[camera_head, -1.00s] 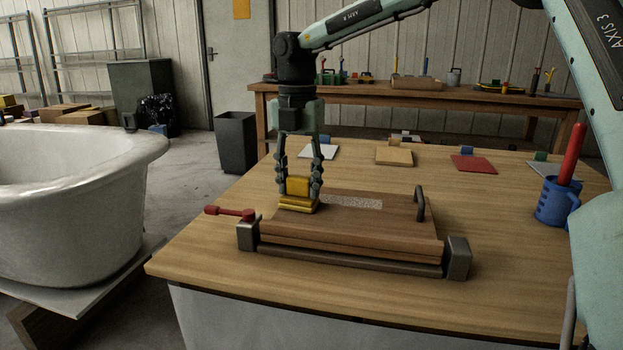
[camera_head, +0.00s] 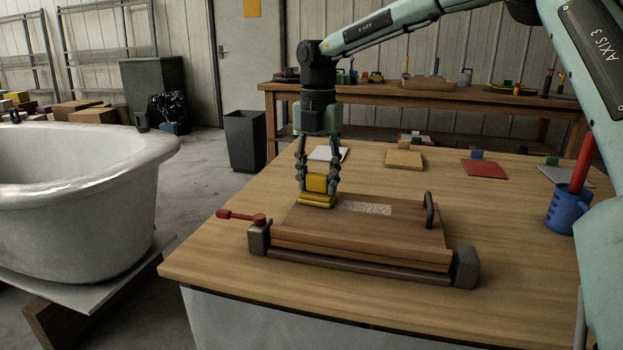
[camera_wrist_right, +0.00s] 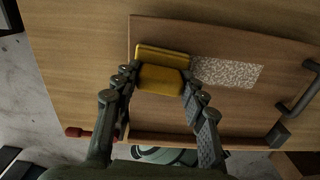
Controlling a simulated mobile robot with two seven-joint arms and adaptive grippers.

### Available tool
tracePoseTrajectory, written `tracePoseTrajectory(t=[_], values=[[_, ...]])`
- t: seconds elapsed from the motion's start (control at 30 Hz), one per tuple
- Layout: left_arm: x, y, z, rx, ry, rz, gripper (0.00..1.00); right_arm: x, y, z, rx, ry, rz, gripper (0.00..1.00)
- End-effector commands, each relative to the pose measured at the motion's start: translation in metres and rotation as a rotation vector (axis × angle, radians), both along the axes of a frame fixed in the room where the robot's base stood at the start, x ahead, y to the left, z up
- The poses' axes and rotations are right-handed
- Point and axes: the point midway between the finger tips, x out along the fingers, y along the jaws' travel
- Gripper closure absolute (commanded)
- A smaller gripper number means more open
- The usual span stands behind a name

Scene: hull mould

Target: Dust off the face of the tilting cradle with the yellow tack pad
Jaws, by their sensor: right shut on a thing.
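The tilting cradle (camera_head: 360,234) is a wooden board in a frame with grey end blocks, on the table. It has a dark handle (camera_head: 430,210) at its right and a red clamp lever (camera_head: 240,217) at its left. A pale speckled strip of dust (camera_head: 366,208) lies on its face, also in the right wrist view (camera_wrist_right: 228,73). My right gripper (camera_head: 318,186) is shut on the yellow tack pad (camera_head: 316,200), which is at the face's left part, just left of the strip. In the right wrist view the pad (camera_wrist_right: 161,78) sits between the fingers. My left gripper is out of view.
Several coloured pads lie along the table's back, including a tan one (camera_head: 404,159) and a red one (camera_head: 484,169). A blue mug (camera_head: 562,212) holding a red stick stands at the right. A white tub (camera_head: 75,200) is at the left.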

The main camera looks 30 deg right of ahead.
Motion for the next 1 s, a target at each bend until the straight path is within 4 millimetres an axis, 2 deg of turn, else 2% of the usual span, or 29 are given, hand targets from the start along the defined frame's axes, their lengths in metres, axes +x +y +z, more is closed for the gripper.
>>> tracePoseTrajectory(t=[0.2,0.47,0.8,1.0], values=[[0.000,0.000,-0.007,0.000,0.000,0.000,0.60,-0.018,-0.015,-0.002,0.000,0.004,-0.002,0.81],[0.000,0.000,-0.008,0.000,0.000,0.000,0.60,-0.026,-0.022,-0.002,0.000,0.005,-0.002,0.81],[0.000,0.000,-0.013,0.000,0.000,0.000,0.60,-0.050,-0.042,-0.001,0.000,0.004,-0.002,0.81],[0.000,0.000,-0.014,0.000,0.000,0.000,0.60,-0.056,-0.047,-0.002,0.001,0.006,-0.001,0.81]])
